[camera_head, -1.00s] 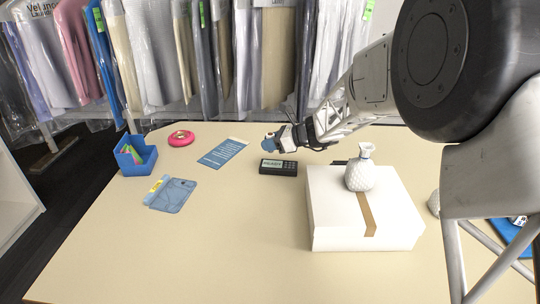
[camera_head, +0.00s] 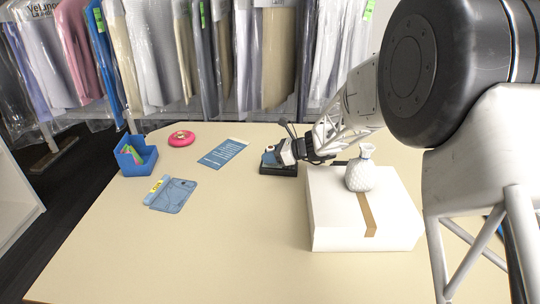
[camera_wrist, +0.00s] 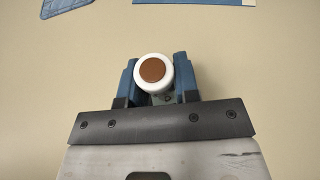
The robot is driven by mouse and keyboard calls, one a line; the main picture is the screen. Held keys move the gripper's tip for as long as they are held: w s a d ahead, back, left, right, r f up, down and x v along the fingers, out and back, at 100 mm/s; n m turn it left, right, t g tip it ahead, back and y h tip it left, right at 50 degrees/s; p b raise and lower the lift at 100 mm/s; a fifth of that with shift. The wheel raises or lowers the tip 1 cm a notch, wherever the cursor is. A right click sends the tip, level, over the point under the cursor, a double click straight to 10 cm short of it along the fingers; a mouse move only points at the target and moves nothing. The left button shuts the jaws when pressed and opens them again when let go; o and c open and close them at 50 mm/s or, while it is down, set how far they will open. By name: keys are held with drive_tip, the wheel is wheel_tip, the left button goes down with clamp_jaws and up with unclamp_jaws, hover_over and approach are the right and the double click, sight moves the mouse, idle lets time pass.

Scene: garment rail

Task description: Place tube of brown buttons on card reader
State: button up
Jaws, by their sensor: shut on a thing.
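My gripper (camera_head: 271,158) is shut on the tube of brown buttons (camera_wrist: 153,72). In the wrist view the tube's round end, a white rim around a brown disc, shows between the two blue fingers. The head view is too small to make the tube out clearly. The card reader (camera_head: 279,173) is a small dark box on the table, left of the white box. My fingers are right over it and hide most of its top. I cannot tell whether the tube touches it. The wrist view does not clearly show the reader.
A white box (camera_head: 335,220) with a white textured vase (camera_head: 360,174) on it stands close on the right. A blue card (camera_head: 222,153), a pink round object (camera_head: 181,138), a blue bin (camera_head: 124,160) and a folded denim piece (camera_head: 173,196) lie left. The front table is clear.

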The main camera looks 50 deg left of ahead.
drive_tip(key=shift+f, duration=0.1)
drive_tip(key=o, duration=0.9)
drive_tip(key=shift+w+r, duration=0.1)
drive_tip(key=shift+r, duration=0.1)
drive_tip(key=shift+v, duration=0.8)
drive_tip(key=shift+w+d+r, duration=0.1)
drive_tip(key=shift+d+r, duration=0.1)
drive_tip(key=shift+r, duration=1.05)
drive_tip(key=shift+w+d+r, duration=0.1)
drive_tip(key=shift+d+r, duration=0.1)
drive_tip(key=shift+r, duration=1)
drive_tip(key=shift+w+d+r, duration=0.1)
drive_tip(key=shift+d+r, duration=0.05)
drive_tip(key=shift+r, duration=1.1)
